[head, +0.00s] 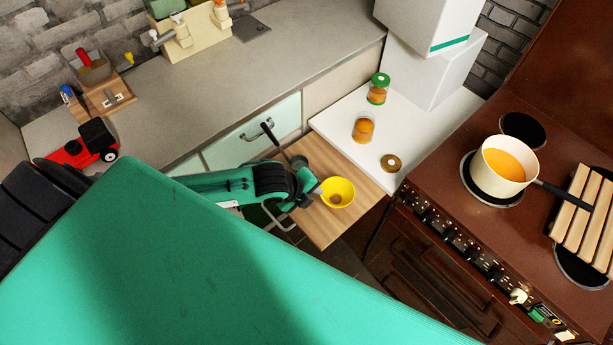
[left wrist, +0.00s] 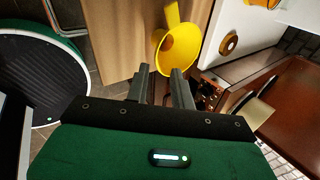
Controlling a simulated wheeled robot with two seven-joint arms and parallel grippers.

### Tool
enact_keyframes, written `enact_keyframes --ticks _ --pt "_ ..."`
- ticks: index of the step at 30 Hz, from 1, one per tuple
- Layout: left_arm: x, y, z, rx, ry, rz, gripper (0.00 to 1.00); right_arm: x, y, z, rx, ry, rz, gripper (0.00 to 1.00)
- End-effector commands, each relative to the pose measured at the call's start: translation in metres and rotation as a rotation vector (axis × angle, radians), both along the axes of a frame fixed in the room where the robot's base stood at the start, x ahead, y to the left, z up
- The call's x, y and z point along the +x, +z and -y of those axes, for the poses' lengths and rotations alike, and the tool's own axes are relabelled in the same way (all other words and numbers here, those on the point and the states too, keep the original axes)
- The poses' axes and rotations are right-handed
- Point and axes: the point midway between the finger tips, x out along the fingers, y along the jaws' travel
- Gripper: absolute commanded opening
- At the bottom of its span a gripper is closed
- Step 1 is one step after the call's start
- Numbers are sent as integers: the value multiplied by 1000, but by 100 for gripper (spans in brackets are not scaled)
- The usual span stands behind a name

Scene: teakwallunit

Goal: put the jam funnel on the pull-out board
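The jam funnel (head: 337,191) is yellow and has a wide round mouth. In the head view it shows over the right part of the wooden pull-out board (head: 322,234), close to my left gripper (head: 312,191). I cannot tell whether it rests on the board or is just above it. My right gripper is not in view.
A white counter beside the board holds an orange jar with a green lid (head: 378,88), an open jar (head: 363,130) and a loose lid (head: 391,162). A brown stove (head: 445,205) with a pot (head: 503,165) stands right. A drawer handle (head: 257,130) is behind my left arm.

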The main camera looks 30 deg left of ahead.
Motion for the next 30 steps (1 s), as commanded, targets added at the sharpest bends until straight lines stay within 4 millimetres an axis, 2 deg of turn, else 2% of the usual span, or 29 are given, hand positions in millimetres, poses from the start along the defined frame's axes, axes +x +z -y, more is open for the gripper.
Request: enact_keyframes --ticks 3,9,26,30 --pt "-7 13 -5 1 0 2 24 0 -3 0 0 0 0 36" --pt "-13 24 -7 0 0 0 24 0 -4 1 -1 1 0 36" --pt "-14 24 -7 -1 3 -1 24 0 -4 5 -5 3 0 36" --pt "-20 26 4 -45 58 -18 24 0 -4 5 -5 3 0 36"
